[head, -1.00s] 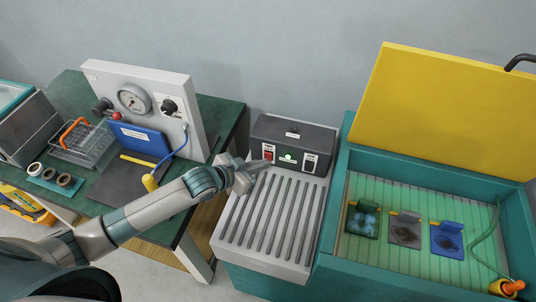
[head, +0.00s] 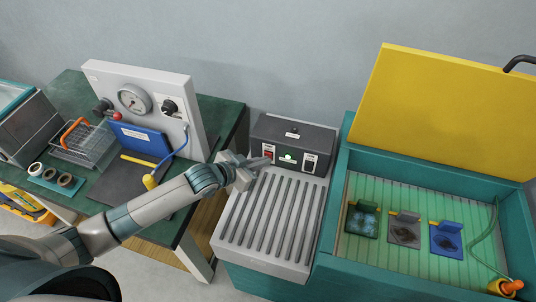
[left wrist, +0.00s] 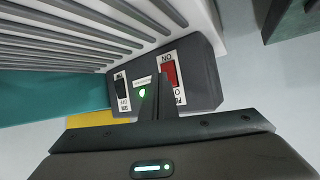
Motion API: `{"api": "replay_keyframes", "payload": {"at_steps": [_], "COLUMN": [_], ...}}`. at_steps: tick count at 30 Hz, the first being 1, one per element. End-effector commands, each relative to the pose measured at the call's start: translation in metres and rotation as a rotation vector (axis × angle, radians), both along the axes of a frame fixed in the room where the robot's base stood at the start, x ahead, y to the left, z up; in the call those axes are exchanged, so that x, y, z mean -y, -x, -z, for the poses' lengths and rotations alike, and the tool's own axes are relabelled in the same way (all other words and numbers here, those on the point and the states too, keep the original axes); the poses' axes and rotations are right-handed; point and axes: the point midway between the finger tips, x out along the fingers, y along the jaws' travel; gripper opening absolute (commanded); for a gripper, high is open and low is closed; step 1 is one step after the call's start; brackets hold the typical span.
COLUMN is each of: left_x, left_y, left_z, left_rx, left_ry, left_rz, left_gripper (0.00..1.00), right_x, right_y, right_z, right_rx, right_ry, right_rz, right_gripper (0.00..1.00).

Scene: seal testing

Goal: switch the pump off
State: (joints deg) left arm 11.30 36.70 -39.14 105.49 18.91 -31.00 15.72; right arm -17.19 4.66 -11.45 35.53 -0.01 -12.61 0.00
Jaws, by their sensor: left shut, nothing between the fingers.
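A dark grey control box (head: 292,140) stands at the back of a ribbed grey top. Its front has a red rocker switch (head: 268,153) at the left, a lit green lamp (head: 288,157) in the middle and a black switch (head: 309,163) at the right. In the left wrist view the red switch (left wrist: 170,74) shows "ON" on its plate, beside the black switch (left wrist: 121,88) and green lamp (left wrist: 142,93). My left gripper (head: 268,161) is shut and empty, its tips just in front of the red switch; I cannot tell if they touch it.
A green bench (head: 222,117) at the left carries a gauge panel (head: 150,85), a wire basket and a blue panel. At the right, a green tank (head: 344,190) with its yellow lid (head: 440,110) raised holds several small parts.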

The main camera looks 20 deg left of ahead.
Motion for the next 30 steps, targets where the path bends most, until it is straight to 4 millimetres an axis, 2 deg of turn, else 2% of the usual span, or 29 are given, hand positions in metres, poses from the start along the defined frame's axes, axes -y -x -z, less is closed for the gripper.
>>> {"api": "replay_keyframes", "payload": {"at_steps": [20,30], "left_x": [0.0,0.0], "left_y": [-0.004,0.007], "left_z": [0.0,-0.001], "left_rx": [0.0,-0.001], "left_ry": [0.0,0.0], "left_rz": [0.0,0.001], "left_gripper": [0.0,0.0], "right_x": [-0.003,-0.002], "right_y": [0.0,0.0], "right_z": [-0.001,-0.009], "right_rx": [0.0,0.0], "right_ry": [-0.003,-0.002], "right_rz": [0.001,0.001], "right_gripper": [0.38,0.38]}}
